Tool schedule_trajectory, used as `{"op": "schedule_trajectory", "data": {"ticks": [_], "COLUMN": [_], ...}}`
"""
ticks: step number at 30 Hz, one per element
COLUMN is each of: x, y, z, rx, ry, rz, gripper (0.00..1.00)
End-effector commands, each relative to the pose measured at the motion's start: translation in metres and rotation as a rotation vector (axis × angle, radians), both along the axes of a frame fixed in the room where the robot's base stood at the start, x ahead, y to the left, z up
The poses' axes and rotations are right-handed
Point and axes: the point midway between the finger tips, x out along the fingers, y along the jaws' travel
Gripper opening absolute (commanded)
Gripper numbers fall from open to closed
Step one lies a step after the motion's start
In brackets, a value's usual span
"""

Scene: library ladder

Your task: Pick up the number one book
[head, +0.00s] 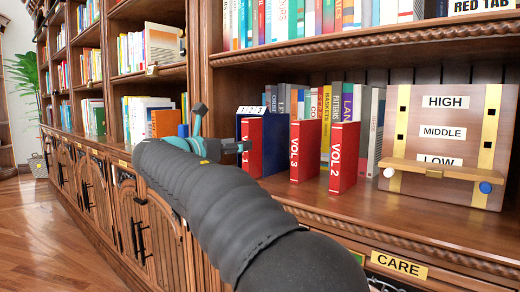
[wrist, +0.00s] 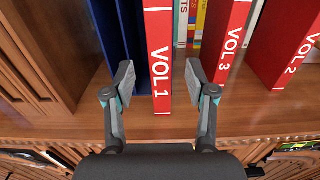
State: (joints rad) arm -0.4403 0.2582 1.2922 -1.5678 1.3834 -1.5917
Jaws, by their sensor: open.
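The number one book is red with VOL 1 on its spine (wrist: 159,65) and stands upright in the wrist view. It also shows in the head view (head: 268,140) as the leftmost red book, its spine partly hidden by my gripper. My gripper (wrist: 160,85) is open, with one finger on each side of the lower spine. Gaps show between both fingers and the book. The VOL 3 book (head: 305,152) and VOL 2 book (head: 343,157) stand upright to its right, spaced apart.
A blue holder marked 1 2 3 (head: 252,111) stands close on the left of the VOL 1 book. A wooden board with HIGH, MIDDLE and LOW labels (head: 472,105) stands at the right. Several books line the shelf behind. An upper shelf (head: 400,40) overhangs.

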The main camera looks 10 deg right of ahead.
Motion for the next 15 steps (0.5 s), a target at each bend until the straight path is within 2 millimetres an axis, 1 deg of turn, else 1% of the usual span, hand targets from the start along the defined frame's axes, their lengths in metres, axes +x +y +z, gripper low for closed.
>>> {"op": "schedule_trajectory", "data": {"ticks": [1,8,15], "x": [0.002,0.008,0.027], "y": [-0.004,-0.012,-0.038], "z": [0.000,-0.001,-0.004], "rx": [0.000,0.001,0.000], "ry": [0.000,0.001,0.001], "rz": [-0.001,-0.001,-0.003], "gripper": [0.56,0.56,0.56]}}
